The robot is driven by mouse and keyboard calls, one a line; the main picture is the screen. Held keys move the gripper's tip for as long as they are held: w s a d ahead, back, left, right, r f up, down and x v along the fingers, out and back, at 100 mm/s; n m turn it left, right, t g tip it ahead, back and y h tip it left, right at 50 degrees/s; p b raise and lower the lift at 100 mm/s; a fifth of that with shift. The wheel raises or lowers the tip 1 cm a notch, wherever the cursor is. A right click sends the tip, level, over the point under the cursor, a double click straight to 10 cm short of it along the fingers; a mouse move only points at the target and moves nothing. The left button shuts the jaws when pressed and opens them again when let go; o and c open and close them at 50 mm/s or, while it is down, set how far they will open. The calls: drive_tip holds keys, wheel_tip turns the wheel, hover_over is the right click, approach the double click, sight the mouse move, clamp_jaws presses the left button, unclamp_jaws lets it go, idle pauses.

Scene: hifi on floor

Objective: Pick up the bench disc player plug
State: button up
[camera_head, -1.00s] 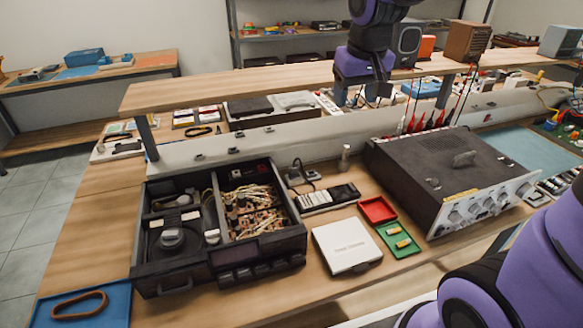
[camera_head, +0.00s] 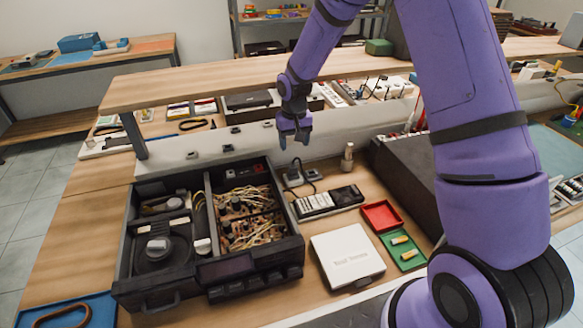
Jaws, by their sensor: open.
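The bench disc player (camera_head: 210,235) is a black case with its top open, showing a disc mechanism and wired boards. Just behind its right back corner are small grey plug-like pieces (camera_head: 293,177) with a black cable. I take these for the disc player plug, but they are too small to be sure. My gripper (camera_head: 294,141) is open and points down. In the picture it is just above these pieces, apart from them and with nothing visible in it.
A power strip (camera_head: 329,202) and a small metal cylinder (camera_head: 347,157) are close to the plug area. A wooden shelf (camera_head: 200,82) spans behind my gripper. A white box (camera_head: 347,256), a red tray (camera_head: 381,216) and a dark instrument (camera_head: 405,180) are to the right.

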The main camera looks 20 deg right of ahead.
sight(293, 166)
drive_tip(key=shift+w+a+f, duration=0.1)
drive_tip(key=shift+w+f, duration=0.15)
drive_tip(key=shift+f, duration=0.5)
wheel_tip(293, 166, down, 10)
drive_tip(key=shift+w+f, duration=0.15)
drive_tip(key=shift+f, duration=0.1)
drive_tip(key=c, duration=1)
